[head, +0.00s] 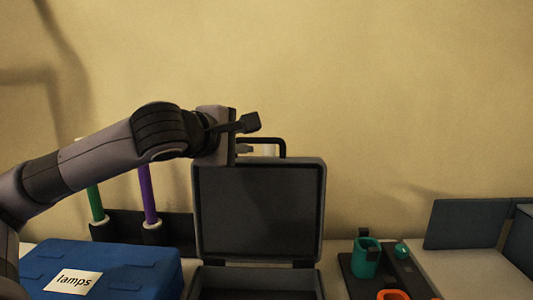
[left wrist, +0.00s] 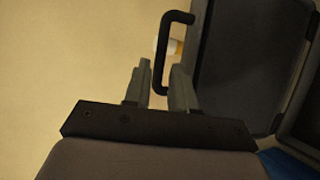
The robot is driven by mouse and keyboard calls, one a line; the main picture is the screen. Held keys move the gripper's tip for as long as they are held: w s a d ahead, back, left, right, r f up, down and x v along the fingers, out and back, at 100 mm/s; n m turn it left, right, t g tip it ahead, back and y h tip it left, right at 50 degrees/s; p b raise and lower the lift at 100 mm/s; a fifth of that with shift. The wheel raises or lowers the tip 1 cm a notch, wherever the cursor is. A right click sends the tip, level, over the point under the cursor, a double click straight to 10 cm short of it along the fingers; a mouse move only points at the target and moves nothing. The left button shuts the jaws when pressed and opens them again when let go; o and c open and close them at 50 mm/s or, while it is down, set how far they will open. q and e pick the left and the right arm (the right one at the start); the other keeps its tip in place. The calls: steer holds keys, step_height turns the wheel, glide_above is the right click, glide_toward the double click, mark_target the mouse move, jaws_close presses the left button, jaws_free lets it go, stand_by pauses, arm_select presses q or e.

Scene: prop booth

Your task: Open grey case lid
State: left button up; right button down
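The grey case stands open on the table. Its lid (head: 259,212) is upright, with the dark inner face toward me, and the case base (head: 257,284) is below it, cut by the bottom edge. The black handle (head: 284,148) is at the lid's top edge, partly hidden by my left gripper (head: 248,135). In the left wrist view, the lid (left wrist: 244,60) is at the right, and the handle (left wrist: 178,17) reaches down between the fingers of my left gripper (left wrist: 161,72). The fingers are apart; contact with the handle is not clear. My right gripper is not in view.
A blue case labelled "lamps" (head: 120,262) is left of the grey case. Green (head: 96,203) and purple (head: 148,195) tubes stand behind it. At right are a dark tray (head: 418,284) with a teal cup (head: 366,259) and an open pale box (head: 462,270). The wall is behind.

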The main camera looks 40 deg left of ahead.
mark_target(254, 139)
arm_select(q)
steer(key=shift+w+p, duration=0.3)
steer(key=shift+p, duration=0.1)
steer(key=shift+w+a+f+p, duration=0.1)
steer(key=shift+w+a+p, duration=0.05)
steer(key=shift+w+p, duration=0.2)
steer(key=p+x, duration=0.1)
steer(key=x, duration=0.3)
steer(key=shift+p, duration=0.4)
steer(key=shift+x, duration=0.85)
steer(key=shift+f, duration=0.15)
jaws_close()
